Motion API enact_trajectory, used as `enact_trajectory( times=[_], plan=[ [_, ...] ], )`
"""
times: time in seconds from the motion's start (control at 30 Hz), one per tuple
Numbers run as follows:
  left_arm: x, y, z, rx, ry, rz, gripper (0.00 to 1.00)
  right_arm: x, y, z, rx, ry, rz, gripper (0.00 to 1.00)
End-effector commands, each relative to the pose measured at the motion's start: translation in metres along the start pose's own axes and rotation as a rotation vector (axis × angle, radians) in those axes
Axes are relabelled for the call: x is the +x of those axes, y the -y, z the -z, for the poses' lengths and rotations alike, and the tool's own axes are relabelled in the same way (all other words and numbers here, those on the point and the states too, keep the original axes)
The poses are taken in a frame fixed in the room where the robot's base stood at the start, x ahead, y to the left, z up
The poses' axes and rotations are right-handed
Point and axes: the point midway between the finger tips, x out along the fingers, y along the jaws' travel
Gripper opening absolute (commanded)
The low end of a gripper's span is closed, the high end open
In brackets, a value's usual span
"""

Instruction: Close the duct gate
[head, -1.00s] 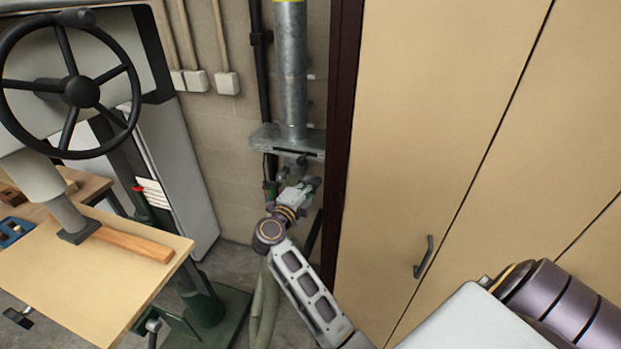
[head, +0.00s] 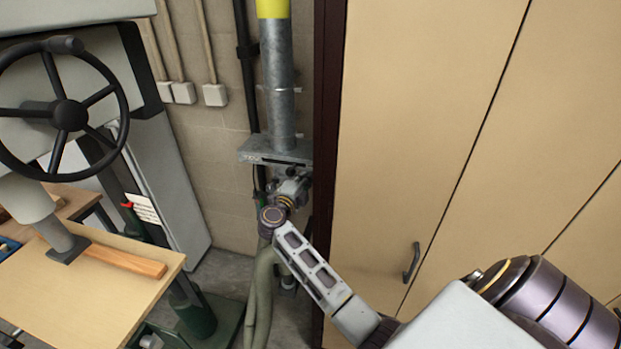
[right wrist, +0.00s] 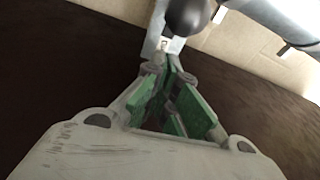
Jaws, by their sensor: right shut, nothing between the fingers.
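The grey metal duct (head: 279,90) runs down the wall and has a yellow band at its top. At its lower end is the gate's flat plate housing (head: 262,153), with a dark slot in its front edge. My right gripper (head: 297,180) is just under the housing, shut and empty. In the right wrist view, the green-padded fingers (right wrist: 172,72) are together. A dark round knob (right wrist: 187,14) is just beyond their tips, close beside a pale metal strip (right wrist: 157,35). I cannot tell whether the fingers touch either. My left gripper is not in view.
A tan cabinet (head: 415,130) with a dark side edge stands close to the right of the duct. A machine with a large black handwheel (head: 70,116) and a wooden table (head: 85,290) is at the left. Hoses (head: 262,290) hang below the gate.

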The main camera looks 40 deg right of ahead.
Motion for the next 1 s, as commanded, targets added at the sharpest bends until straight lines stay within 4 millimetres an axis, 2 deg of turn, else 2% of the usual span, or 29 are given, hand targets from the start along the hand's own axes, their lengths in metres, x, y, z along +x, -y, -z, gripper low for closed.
enact_trajectory(
  times=[0.23, 0.7, 1.0],
  plan=[
    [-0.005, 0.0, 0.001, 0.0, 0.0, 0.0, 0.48, -0.005, 0.001, -0.015, 0.0, 0.0, 0.0, 0.0],
    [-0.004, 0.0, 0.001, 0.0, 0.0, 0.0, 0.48, -0.006, 0.0, -0.018, 0.0, 0.0, 0.001, 0.0],
    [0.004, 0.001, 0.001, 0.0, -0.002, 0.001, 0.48, -0.001, -0.001, -0.032, 0.001, -0.005, 0.002, 0.0]
  ],
)
